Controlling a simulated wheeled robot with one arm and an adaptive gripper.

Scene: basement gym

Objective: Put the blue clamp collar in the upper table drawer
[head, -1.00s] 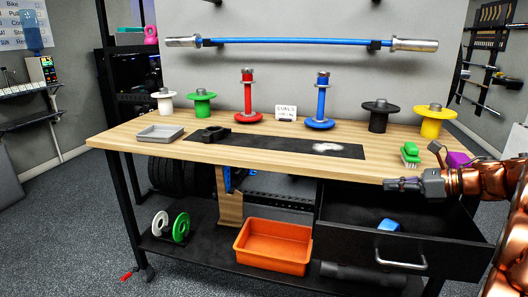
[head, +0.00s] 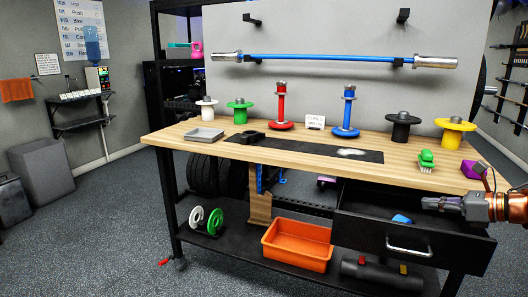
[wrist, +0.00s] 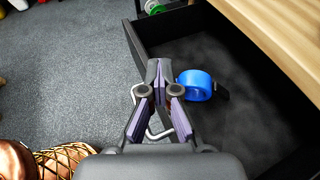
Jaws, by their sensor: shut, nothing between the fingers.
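The blue clamp collar (head: 401,219) lies inside the open upper table drawer (head: 410,238), near its front. In the wrist view the collar (wrist: 199,84) is a blue ring with a dark tab, resting on the drawer's dark floor (wrist: 230,55). My gripper (head: 428,203) is shut and empty, at the right part of the drawer in the head view. In the wrist view its closed fingertips (wrist: 157,72) appear just left of the collar, apart from it, with the drawer's silver handle partly hidden behind the fingers.
The wooden workbench (head: 210,146) holds weight plates on stands, a grey tray (head: 205,134), a green brush (head: 427,160) and a purple block (head: 472,169). An orange bin (head: 297,246) and a dark roller (head: 380,274) are on the lower shelf.

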